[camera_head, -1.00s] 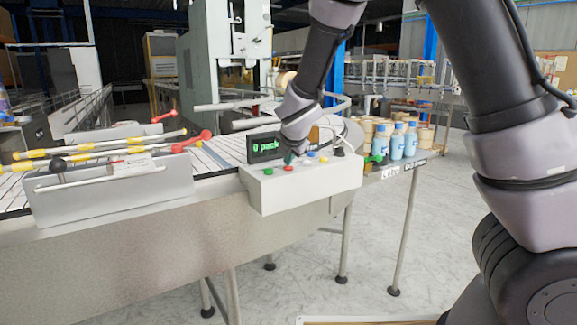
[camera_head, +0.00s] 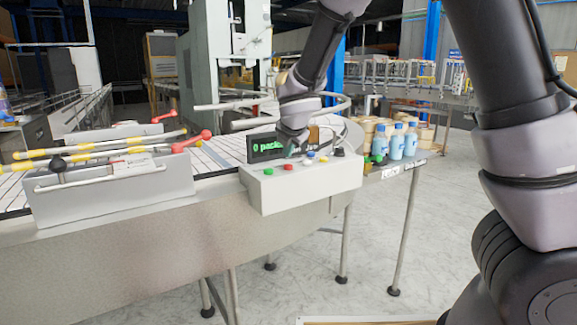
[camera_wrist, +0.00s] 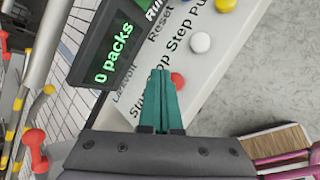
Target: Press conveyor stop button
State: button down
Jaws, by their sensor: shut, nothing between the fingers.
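The red button (camera_head: 289,169) sits on the front of a white control box (camera_head: 310,188), right of a green button (camera_head: 268,171). In the wrist view the red button (camera_wrist: 178,80) shows just right of my fingertips, partly hidden by them. My gripper (camera_head: 288,153) is over the box with its teal fingers (camera_wrist: 160,78) shut and empty. The fingertips look apart from the red button, though the exact gap is hard to judge. Printed labels including "Stop", "Step" and "Reset" run beside the buttons, partly covered.
A display (camera_wrist: 113,50) reading "0 packs" stands behind the buttons. White (camera_wrist: 200,42), yellow (camera_wrist: 225,4) and blue (camera_head: 310,154) buttons and a black knob (camera_head: 339,151) are also on the box. Blue bottles (camera_head: 396,142) stand to the right. The conveyor (camera_head: 205,160) lies left.

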aim_at(288, 166)
jog(key=shift+r, duration=2.15)
jog(key=s+d+r+m+g+h, duration=0.1)
jog(key=s+d+r+m, duration=0.2)
jog(key=d+m, duration=0.55)
jog(key=s+d+r+m, duration=0.3)
jog(key=d+m, duration=0.3)
jog(key=d, duration=0.5)
jog(key=s+d+r+m, duration=0.2)
jog(key=s+d+m, duration=0.2)
jog(key=s+m, duration=0.5)
jog(key=s+d+r+m+g+y, duration=0.1)
jog(key=s+d+m, duration=0.3)
jog(key=s+m, duration=0.5)
jog(key=shift+s+r, duration=0.45)
jog(key=shift+s, duration=0.1)
jog(key=shift+a, duration=0.1)
